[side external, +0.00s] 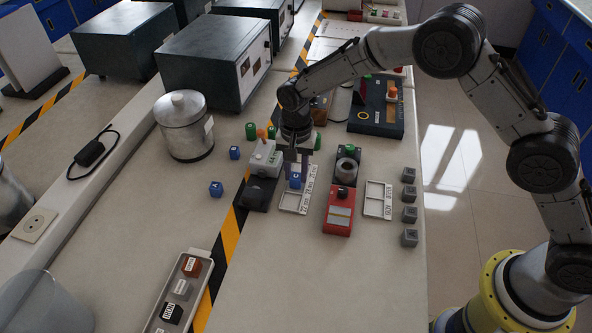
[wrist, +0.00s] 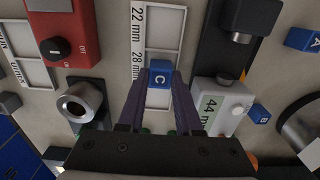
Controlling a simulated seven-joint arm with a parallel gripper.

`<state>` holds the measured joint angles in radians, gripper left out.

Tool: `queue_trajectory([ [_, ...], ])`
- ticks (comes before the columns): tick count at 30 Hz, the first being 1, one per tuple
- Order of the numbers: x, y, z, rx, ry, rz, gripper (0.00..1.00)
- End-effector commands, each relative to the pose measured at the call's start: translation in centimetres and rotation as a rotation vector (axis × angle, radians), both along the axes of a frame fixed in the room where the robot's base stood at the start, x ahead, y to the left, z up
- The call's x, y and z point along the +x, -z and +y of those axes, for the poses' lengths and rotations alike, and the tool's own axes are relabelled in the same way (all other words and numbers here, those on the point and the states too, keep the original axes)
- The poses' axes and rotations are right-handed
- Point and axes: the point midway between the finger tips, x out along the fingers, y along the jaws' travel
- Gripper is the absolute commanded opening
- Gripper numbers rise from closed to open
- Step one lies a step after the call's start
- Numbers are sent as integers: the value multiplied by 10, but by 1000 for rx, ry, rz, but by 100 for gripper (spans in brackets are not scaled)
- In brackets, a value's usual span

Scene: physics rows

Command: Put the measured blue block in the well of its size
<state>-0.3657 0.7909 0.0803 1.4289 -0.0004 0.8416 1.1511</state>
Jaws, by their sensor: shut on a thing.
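My gripper (wrist: 159,84) is shut on a blue block (wrist: 160,73) marked C, which sits between the two fingertips. In the side view the held blue block (side external: 295,181) is over the white well tray (side external: 291,207); I cannot tell whether it touches the tray. In the wrist view the tray (wrist: 181,30) has labels 22 mm and 28 mm, and the farther labels are hidden or unclear. A measuring device (wrist: 222,103) beside it shows "44 m", the rest cut off by the view. Two other blue blocks, A (wrist: 306,38) and B (wrist: 259,114), lie apart on the bench.
A red box (side external: 338,216) with a dark knob stands right of the tray. Another white tray (side external: 377,203) and several grey blocks (side external: 409,213) are farther right. A metal canister (side external: 184,130) stands left.

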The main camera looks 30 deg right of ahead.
Motion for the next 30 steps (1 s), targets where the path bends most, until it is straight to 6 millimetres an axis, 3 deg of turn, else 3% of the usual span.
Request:
queue_trajectory([
  [9,0,4,0,0,0,0,0],
  [10,0,4,0,0,0,0,39],
  [15,0,4,0,0,0,0,68],
  [21,0,4,0,0,0,0,68],
  [25,0,4,0,0,0,0,88],
  [30,0,4,0,0,0,0,88],
])
